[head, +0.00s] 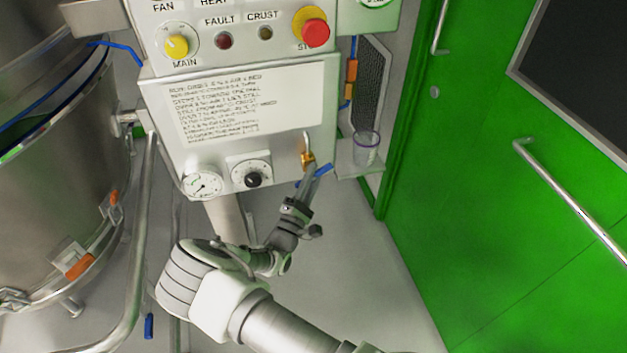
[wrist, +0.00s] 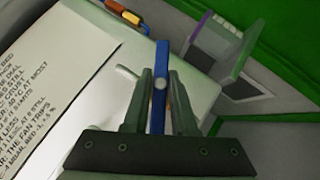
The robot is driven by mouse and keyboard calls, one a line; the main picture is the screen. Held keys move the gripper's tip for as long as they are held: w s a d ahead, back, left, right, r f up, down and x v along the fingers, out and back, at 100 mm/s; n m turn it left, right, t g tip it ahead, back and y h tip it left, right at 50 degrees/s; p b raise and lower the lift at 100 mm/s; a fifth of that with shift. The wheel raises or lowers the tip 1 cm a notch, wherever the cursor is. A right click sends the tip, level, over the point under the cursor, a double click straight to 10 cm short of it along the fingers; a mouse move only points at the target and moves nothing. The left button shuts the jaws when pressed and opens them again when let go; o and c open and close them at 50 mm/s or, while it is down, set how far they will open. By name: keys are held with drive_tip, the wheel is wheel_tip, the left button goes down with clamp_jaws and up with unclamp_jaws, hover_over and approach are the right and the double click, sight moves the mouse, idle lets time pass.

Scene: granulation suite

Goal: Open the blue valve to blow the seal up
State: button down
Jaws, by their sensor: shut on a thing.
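The blue valve is a small lever on a brass body (head: 308,159) at the lower right of the control panel. Its blue handle (head: 322,170) shows just right of the brass body in the head view. My gripper (head: 312,178) reaches up to it from below. In the wrist view the blue handle (wrist: 161,75) stands upright between the two fingers of my gripper (wrist: 160,90), which are shut on it. A pressure gauge (head: 203,185) with a white dial is on the panel's lower left. Its reading is too small to tell.
A black knob (head: 253,179) sits left of the valve. A small shelf (head: 350,168) with a clear cup (head: 365,148) is close on the right. A steel vessel (head: 50,190) stands at left, a green door (head: 500,200) at right. A red stop button (head: 315,33) is above.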

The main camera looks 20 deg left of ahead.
drive_tip(key=n+t+y, duration=0.1)
drive_tip(key=n+y, duration=0.1)
drive_tip(key=n, duration=0.2)
drive_tip(key=n+t+y+b, duration=0.1)
drive_tip(key=n+t+y, duration=0.1)
drive_tip(key=n+y, duration=0.1)
drive_tip(key=shift+f+n+y, duration=0.15)
drive_tip(key=shift+n+y, duration=0.15)
drive_tip(key=shift+n, duration=0.3)
drive_tip(key=n+y, duration=0.5)
drive_tip(key=n, duration=0.1)
drive_tip(key=n+g+y, duration=0.1)
drive_tip(key=n+y, duration=0.5)
drive_tip(key=shift+n+g, duration=0.3)
drive_tip(key=shift+n+g+y, duration=0.4)
drive_tip(key=shift+n+y, duration=0.2)
drive_tip(key=shift+y, duration=0.2)
drive_tip(key=c, duration=0.8)
unclamp_jaws()
